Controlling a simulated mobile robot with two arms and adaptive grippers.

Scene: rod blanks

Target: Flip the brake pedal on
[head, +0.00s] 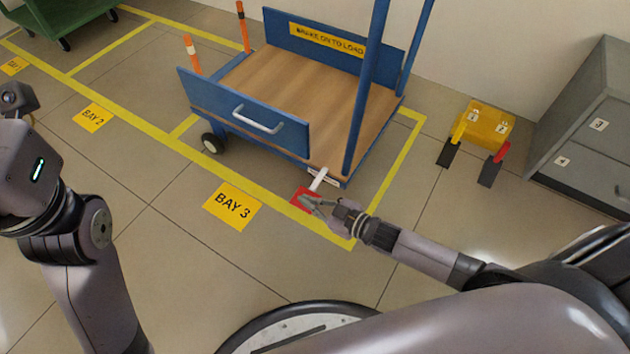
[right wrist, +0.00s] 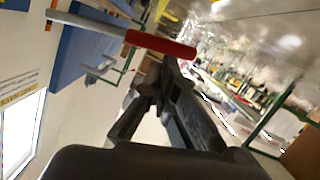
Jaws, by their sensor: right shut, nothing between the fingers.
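The brake pedal is a red pad (head: 303,198) on a pale arm (head: 318,180) that sticks out from under the front right corner of the blue cart (head: 252,122). In the right wrist view the red pad (right wrist: 160,45) lies across the view just beyond the fingertips. My right gripper (head: 307,205) is shut and empty, close against the pad and covering part of it in the head view. It also shows in the right wrist view (right wrist: 170,66). I cannot tell whether the fingers touch the pad. My left gripper is not in view.
The cart stands inside yellow floor lines by the BAY 3 sign (head: 233,206). A yellow block with red and yellow handles (head: 481,124) and a grey cabinet (head: 590,125) stand at the right. A green cart (head: 65,18) is far left. Floor before BAY 3 is clear.

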